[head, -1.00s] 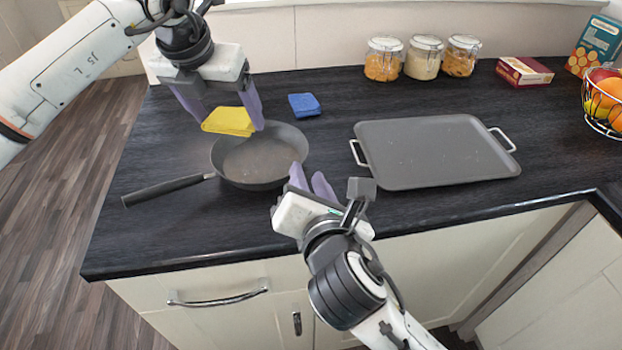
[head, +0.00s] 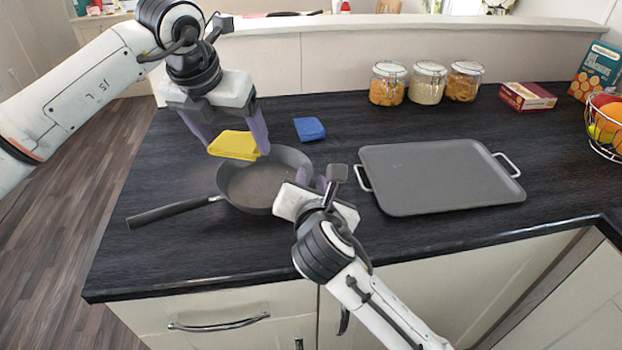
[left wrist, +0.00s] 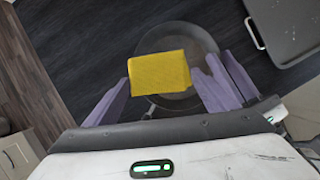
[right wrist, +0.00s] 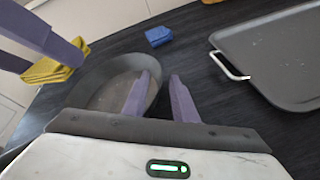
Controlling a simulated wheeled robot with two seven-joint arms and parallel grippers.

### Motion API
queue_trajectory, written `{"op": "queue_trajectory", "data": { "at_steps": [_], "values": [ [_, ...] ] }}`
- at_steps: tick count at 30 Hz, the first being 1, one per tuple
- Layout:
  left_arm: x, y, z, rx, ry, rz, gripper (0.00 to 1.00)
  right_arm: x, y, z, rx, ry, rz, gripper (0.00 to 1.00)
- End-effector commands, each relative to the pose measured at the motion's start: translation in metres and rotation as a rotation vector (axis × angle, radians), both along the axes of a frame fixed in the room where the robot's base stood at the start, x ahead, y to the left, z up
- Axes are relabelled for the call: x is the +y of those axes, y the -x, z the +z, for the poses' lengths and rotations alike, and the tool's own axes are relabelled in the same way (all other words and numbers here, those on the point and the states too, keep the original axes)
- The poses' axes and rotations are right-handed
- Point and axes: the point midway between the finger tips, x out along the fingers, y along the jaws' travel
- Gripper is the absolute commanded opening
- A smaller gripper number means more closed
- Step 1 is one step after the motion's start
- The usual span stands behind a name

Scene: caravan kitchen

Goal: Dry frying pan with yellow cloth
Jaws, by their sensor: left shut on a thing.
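The dark frying pan (head: 262,185) lies on the black worktop with its handle (head: 175,211) toward the lower left. My left gripper (head: 236,148) is shut on the folded yellow cloth (head: 232,145) and holds it above the pan's far left side. The cloth also shows between the fingers in the left wrist view (left wrist: 160,72). My right gripper (head: 312,180) is at the pan's right rim. In the right wrist view its fingers are apart, one over the pan (right wrist: 115,85) and one outside the rim. I cannot tell whether they touch it.
A blue folded cloth (head: 309,128) lies behind the pan. A grey tray (head: 440,180) with white handles lies to the right. Glass jars (head: 428,83), a red box (head: 527,97) and a wire fruit basket (head: 605,130) stand farther back and right. The worktop left of the pan is clear.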

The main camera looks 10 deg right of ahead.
Motion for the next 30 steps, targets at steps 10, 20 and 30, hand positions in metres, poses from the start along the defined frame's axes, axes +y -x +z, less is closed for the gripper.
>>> {"op": "queue_trajectory", "data": {
  "at_steps": [10,20,30],
  "values": [
    [0.0,0.0,0.0002,0.0,0.0,0.0,0.56,-0.0009,-0.0107,-0.0036,-0.001,-0.001,0.0,0.25],
    [0.0,0.0,0.0001,0.0,0.0,0.0,0.56,-0.001,-0.0102,-0.004,0.001,0.0,0.0,0.0],
    [0.0,-0.0001,0.0,0.0,0.0,0.0,0.56,-0.0014,-0.0098,-0.0057,0.004,0.001,-0.001,0.0]
  ]
}}
